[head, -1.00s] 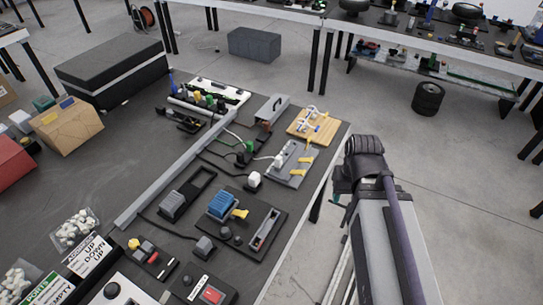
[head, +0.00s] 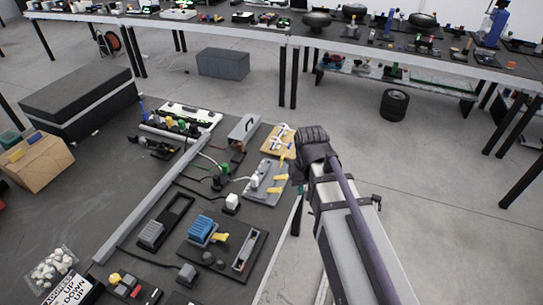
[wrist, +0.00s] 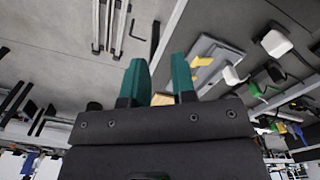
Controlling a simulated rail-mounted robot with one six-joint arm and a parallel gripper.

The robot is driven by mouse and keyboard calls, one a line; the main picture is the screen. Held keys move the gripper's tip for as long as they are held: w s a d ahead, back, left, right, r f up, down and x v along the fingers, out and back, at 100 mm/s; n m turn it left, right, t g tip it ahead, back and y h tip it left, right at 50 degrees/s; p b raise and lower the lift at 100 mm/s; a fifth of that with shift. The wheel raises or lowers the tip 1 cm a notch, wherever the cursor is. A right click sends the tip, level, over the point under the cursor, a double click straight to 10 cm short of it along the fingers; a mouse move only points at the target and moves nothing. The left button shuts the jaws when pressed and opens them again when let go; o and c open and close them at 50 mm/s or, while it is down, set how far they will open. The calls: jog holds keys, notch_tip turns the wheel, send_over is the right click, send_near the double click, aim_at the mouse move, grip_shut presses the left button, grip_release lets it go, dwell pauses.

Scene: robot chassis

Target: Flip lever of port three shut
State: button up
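A grey plate (head: 265,181) with yellow levers (head: 276,190) lies near the bench's right edge in the head view. A white plug sits on its left side. Another board holds a blue ribbed block (head: 201,228) with a yellow piece (head: 221,238) beside it. No port number is readable, so I cannot tell which lever is port three's. In the wrist view my gripper (wrist: 158,80) has two green fingers apart and nothing held between them. The grey plate (wrist: 222,52) and a yellow lever (wrist: 201,62) show right of the fingers. The fingers are hidden in the head view.
A wooden board (head: 276,139) with white handles lies beyond the grey plate. A long grey rail (head: 150,205) crosses the bench. A black case (head: 75,95) and cardboard box (head: 37,160) stand at left. Open floor lies right of the bench.

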aim_at(281, 162)
jog(key=w+a+r+n+p, duration=0.1)
jog(key=w+a+n, duration=0.1)
jog(key=w, duration=0.5)
jog(key=w+a+r+n+p, duration=0.1)
jog(key=w+a+r+n, duration=0.1)
jog(key=w+a, duration=0.2)
jog(key=w+a+r+n+h+p, duration=0.1)
jog(key=w+a, duration=0.3)
jog(key=w, duration=0.6)
jog(key=shift+w+r+n+g, duration=0.15)
jog(key=shift+w+n+g, duration=0.15)
jog(key=shift+n, duration=0.4)
grip_shut()
jog(key=w+n, duration=0.2)
jog(key=w+a+n+h, duration=0.1)
jog(key=w+n, duration=0.1)
jog(key=n, duration=0.1)
jog(key=shift+w, duration=0.4)
